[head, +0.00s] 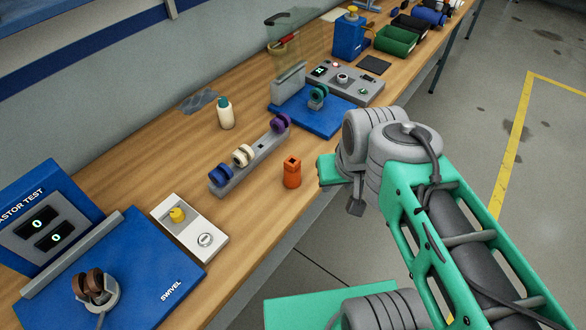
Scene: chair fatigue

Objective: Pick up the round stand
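A small orange round stand (292,173) with a dark square hole in its top stands upright on the wooden workbench (140,150), close to its front edge. Nothing touches it. My arm reaches in from the lower right, with its end just right of the orange piece and apart from it. Only a small grey part of my gripper (356,207) shows below the wrist. The fingers are mostly hidden, so I cannot tell if they are open or shut.
A grey rack (237,178) with several castors stands behind the orange piece, near a white bottle (225,113). A white box with a yellow knob (177,214) and the blue swivel tester (140,268) stand left. A blue plate (320,117) lies farther back.

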